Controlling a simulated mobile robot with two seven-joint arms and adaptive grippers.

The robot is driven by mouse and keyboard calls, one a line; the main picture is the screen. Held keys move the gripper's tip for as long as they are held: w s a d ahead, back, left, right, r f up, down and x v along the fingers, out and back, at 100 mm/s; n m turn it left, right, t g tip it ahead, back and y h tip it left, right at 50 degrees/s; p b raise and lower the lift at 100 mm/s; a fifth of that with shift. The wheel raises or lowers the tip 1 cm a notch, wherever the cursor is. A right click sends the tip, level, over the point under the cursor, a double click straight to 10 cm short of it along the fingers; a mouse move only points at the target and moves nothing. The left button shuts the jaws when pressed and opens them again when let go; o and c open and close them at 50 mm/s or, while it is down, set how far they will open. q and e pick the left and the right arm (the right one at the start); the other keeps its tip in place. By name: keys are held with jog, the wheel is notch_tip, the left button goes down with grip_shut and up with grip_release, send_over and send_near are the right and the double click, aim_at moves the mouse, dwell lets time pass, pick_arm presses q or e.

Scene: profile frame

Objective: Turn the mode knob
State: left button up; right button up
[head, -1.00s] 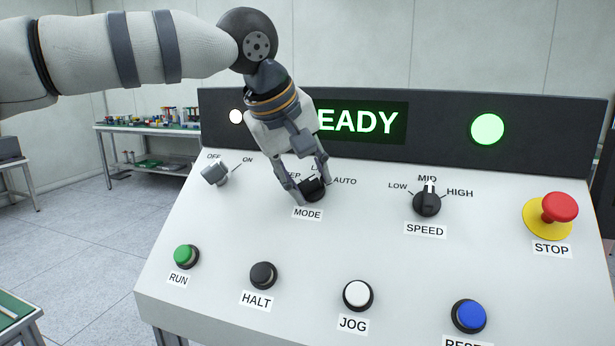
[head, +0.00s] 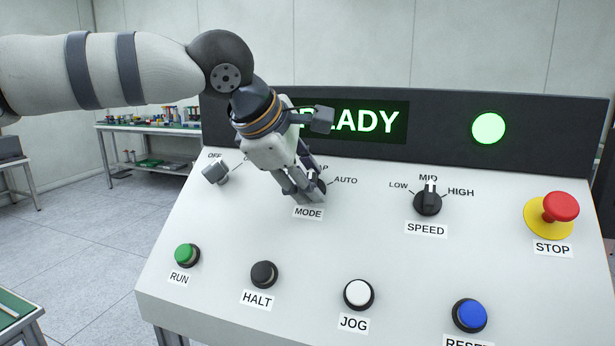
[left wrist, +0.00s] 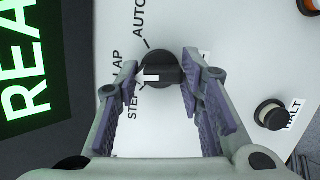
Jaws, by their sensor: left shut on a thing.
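The black mode knob (head: 320,186) sits on the sloped white panel above its MODE label and is partly hidden by my left gripper (head: 309,187). The gripper is shut on the knob. In the left wrist view the knob (left wrist: 163,70) lies between the two fingers (left wrist: 161,78). Its white pointer faces left in that view, roughly toward the middle label, between AUTO and STEP. A finger partly covers the middle label, which ends in "AP". In the head view the STEP label is hidden. My right gripper is not in view.
The off/on switch (head: 215,172) is left of the gripper and the speed knob (head: 428,201) is to its right. The red stop button (head: 560,207) is far right. Run, halt, jog and reset buttons line the front. A green lamp (head: 488,128) is lit beside the READY display.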

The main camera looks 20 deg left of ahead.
pick_arm(q)
jog(key=n+t, duration=0.1)
jog(key=n, duration=0.3)
jog(key=shift+n, duration=0.3)
jog(key=shift+s+n+t+y, duration=0.1)
jog(key=shift+n+t+y, duration=0.35)
jog(key=shift+n, duration=2.15)
jog(key=o, duration=1.2)
jog(key=shift+c, duration=0.2)
jog(key=v, duration=1.2)
jog(key=shift+d, duration=0.1)
